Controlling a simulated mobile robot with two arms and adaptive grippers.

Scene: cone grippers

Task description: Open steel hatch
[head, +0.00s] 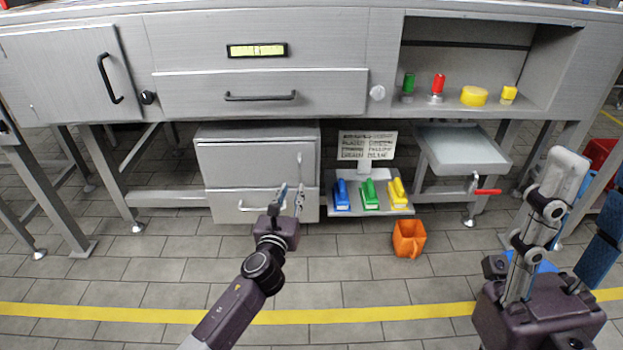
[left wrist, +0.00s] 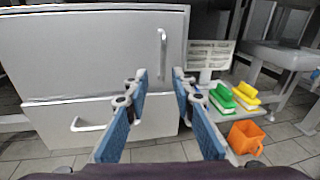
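A steel cabinet (head: 256,143) stands under the bench. Its upper front is a plain hatch panel (left wrist: 90,55) with an upright handle (left wrist: 163,52) near the right edge; it looks closed. Below it is a drawer front (left wrist: 60,120) with a level handle (left wrist: 88,125). My left gripper (head: 291,190) is open and empty in front of the cabinet; its two blue-padded fingers (left wrist: 158,85) point at the lower right of the front, below the hatch handle. Another steel door (head: 70,75) with a black handle (head: 109,78) is at the bench's upper left, closed. My right gripper (head: 588,185) is open and empty at the right.
A shelf (head: 334,211) with blue, green and yellow brushes (head: 369,193) and a sign (head: 367,146) stands right of the cabinet. An orange bucket (head: 409,239) is on the floor. A basin (head: 462,146) with a red-handled tap (head: 487,191) is further right.

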